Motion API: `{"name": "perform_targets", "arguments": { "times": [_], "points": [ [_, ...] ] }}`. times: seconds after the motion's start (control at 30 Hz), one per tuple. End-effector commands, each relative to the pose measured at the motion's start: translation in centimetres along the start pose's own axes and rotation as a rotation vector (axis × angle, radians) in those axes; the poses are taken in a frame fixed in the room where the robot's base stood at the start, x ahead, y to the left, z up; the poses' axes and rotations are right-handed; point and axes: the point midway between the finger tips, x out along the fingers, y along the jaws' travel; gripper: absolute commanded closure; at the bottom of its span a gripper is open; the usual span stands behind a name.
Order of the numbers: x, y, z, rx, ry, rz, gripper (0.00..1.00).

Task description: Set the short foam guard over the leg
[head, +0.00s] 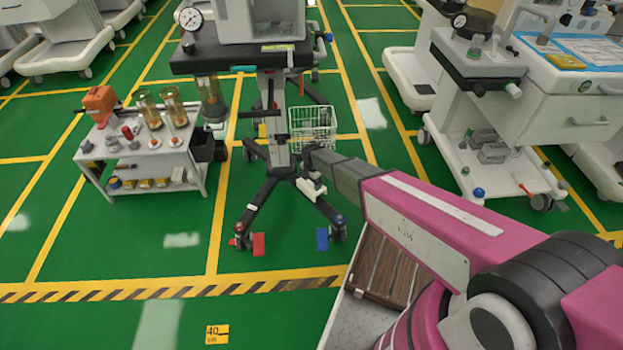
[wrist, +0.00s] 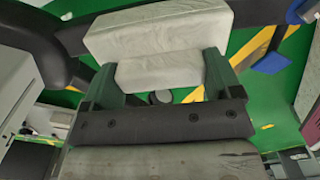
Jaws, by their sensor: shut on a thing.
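My gripper (wrist: 158,85) is shut on the foam guard, a short pale grey block (wrist: 160,35) with a narrower part between the fingers. In the head view the guard (head: 311,188) shows as a small white piece at my gripper (head: 314,172), by the upper part of the stand's front right leg (head: 327,209). In the wrist view dark leg parts (wrist: 255,11) show at both sides of the guard. The guard hides what lies behind it, so I cannot tell whether it sits on the leg or just above it.
The front left leg (head: 262,194) ends near a red floor patch (head: 259,244); a blue patch (head: 322,239) lies by the right caster. A wire basket (head: 312,127) hangs behind my gripper. A low trolley (head: 150,160) stands left, a white cart (head: 490,150) right. Green floor in front is clear.

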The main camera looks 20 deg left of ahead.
Motion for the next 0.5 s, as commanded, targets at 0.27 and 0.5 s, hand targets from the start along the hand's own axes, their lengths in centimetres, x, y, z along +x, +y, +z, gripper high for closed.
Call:
{"name": "perform_targets", "arguments": {
  "times": [0.27,0.5],
  "points": [
    [1.7,0.1,0.0,0.000,0.000,0.000,0.38],
    [3.2,0.1,0.0,0.000,0.000,0.000,0.38]
  ]
}}
